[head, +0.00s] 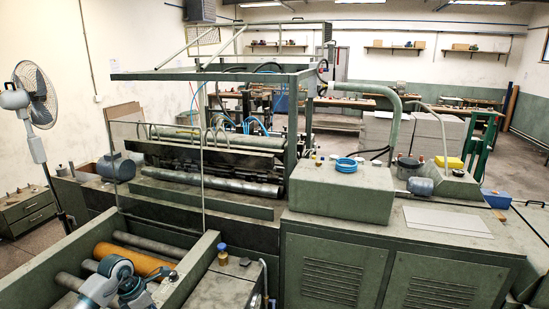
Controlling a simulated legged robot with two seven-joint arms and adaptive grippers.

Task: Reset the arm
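My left arm shows at the bottom left, in front of the feeder's rollers. The dark part at its end, which looks like my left gripper (136,291), is small and cut by the lower edge. I cannot tell if its fingers are open or shut, and I see nothing clearly held in it. My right arm and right gripper are not in view. The green greyboard feeder (335,265) fills the middle and right of the view.
An orange roller (135,259) and grey rollers lie in the trough around my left arm, between green side walls. A small jar (222,254) stands on the ledge to the right. A flat grey sheet (446,221) lies on the cabinet top. A fan (36,95) stands at left.

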